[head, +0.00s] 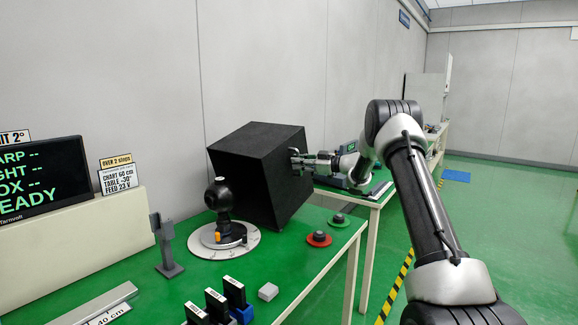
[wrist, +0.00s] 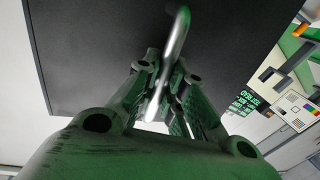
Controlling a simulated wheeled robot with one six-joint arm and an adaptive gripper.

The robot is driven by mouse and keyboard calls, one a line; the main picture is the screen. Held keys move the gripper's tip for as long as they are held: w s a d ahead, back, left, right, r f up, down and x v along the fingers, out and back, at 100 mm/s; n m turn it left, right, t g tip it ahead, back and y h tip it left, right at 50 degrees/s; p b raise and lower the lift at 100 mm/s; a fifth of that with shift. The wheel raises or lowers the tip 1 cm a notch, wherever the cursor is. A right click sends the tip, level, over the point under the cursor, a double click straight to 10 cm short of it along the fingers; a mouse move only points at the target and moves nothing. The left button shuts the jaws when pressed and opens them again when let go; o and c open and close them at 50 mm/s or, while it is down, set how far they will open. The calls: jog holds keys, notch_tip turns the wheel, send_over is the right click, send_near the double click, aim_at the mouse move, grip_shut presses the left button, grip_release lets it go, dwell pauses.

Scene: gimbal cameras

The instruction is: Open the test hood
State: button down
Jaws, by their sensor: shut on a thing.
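The test hood (head: 262,138) is a large black box on the green bench, its dark hollow side facing the front left. It looks tilted, and its far lower edges are hidden. My gripper (head: 298,160) is at the hood's right side. In the wrist view, my gripper (wrist: 165,85) is shut on a shiny metal bar handle (wrist: 180,30), which stands out from the hood's black face (wrist: 95,45). A black ball-shaped gimbal camera (head: 219,194) stands upright on a round white turntable (head: 212,236), just left of the hood's opening.
A red-based knob (head: 319,239) and a green-based knob (head: 339,219) sit on the bench right of the hood. A display (head: 38,180) stands left. Green floor is clear at right.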

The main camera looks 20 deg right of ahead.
jog(key=shift+m, duration=0.9)
jog(key=shift+w+d+f, duration=0.3)
jog(key=shift+w+d, duration=0.2)
jog(key=shift+d, duration=0.15)
jog(key=shift+w+d+f, duration=0.35)
jog(key=shift+w+d, duration=0.1)
jog(key=shift+d, duration=0.15)
jog(key=shift+w+d+f, duration=0.3)
jog(key=shift+w+d, duration=0.2)
jog(key=shift+d, duration=0.15)
jog(key=c, duration=1.5)
grip_release()
jog(key=v, duration=1.2)
jog(key=shift+f, duration=0.2)
